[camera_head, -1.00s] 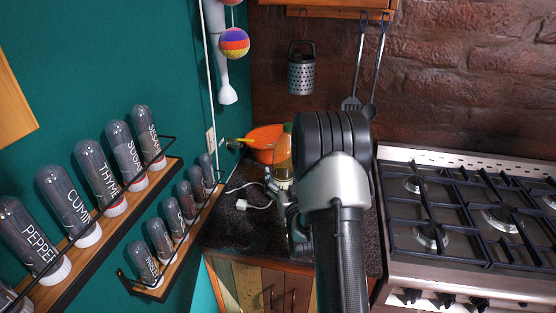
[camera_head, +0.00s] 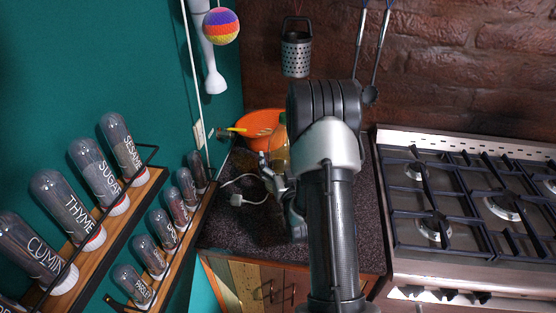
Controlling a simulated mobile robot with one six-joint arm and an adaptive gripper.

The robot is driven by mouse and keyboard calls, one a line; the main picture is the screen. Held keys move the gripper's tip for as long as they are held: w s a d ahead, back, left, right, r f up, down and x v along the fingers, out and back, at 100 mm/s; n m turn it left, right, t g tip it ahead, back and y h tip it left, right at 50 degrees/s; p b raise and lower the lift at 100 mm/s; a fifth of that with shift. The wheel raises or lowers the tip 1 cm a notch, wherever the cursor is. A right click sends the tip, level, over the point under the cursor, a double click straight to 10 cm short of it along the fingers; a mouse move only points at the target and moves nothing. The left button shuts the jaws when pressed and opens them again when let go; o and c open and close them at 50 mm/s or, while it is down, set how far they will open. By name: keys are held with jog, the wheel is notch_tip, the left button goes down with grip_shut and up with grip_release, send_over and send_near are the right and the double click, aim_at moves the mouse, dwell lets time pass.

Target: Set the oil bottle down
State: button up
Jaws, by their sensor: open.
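The oil bottle (camera_head: 280,150) is an amber bottle with a green cap. It stands upright at the back of the dark speckled counter (camera_head: 235,222), in front of an orange bowl. My gripper (camera_head: 273,174) is beside the bottle's lower front, low over the counter. It is open, and its fingers are partly hidden by my arm. My arm covers the right side of the bottle's surroundings. I cannot tell whether a finger still touches the bottle.
The orange bowl (camera_head: 256,121) with a yellow-handled tool stands behind the bottle. A white plug and cable (camera_head: 238,198) lie on the counter to the left. The spice racks (camera_head: 172,236) edge the left wall. The gas stove (camera_head: 470,215) stands right. A grater (camera_head: 296,54) hangs above.

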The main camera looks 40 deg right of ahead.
jog(key=shift+c, duration=0.4)
jog(key=c, duration=1.5)
jog(key=shift+r, duration=0.15)
jog(key=shift+c, duration=0.2)
